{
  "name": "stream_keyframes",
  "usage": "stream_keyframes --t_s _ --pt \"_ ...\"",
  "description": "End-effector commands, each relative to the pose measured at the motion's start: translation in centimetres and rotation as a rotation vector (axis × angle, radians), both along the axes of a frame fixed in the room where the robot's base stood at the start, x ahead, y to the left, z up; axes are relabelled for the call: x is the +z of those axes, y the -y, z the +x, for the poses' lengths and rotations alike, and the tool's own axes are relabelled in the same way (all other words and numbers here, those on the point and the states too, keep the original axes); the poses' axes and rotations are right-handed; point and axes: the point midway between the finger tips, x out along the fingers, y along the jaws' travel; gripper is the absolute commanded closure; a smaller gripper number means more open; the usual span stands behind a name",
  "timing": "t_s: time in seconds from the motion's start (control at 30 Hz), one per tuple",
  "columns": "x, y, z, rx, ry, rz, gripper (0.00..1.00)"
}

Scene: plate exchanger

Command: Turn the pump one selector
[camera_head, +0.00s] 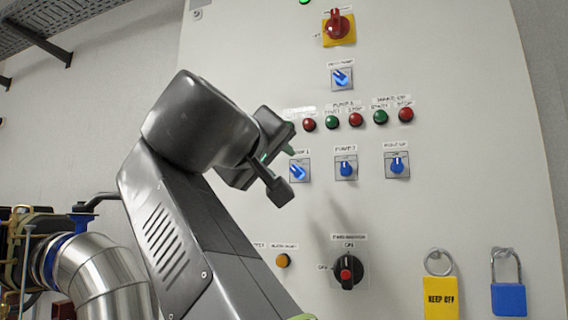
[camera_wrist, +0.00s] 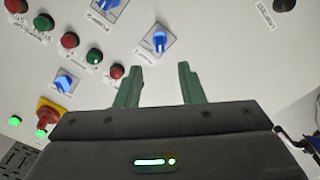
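The pump one selector (camera_head: 298,172) is a blue knob on a pale square plate, on the upright cabinet front. In the camera_head view its handle looks slanted, and my gripper (camera_head: 285,172) is close beside it on the left.
The pump two selector (camera_head: 346,169) and another blue selector (camera_head: 396,166) are to the right. Red and green buttons (camera_head: 355,120) line the row above. A black-red rotary switch (camera_head: 347,270) is below. A yellow tag (camera_head: 440,298) and blue padlock (camera_head: 508,299) hang lower right.

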Motion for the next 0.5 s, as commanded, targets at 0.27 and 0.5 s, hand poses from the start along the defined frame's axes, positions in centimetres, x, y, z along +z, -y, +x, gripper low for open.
stream_keyframes --t_s 0.27,0.5 --pt "-0.1 -0.9 -2.4 0.005 -0.001 0.0 0.65" --pt "-0.1 -1.2 -3.7 0.001 0.0 0.0 0.65"
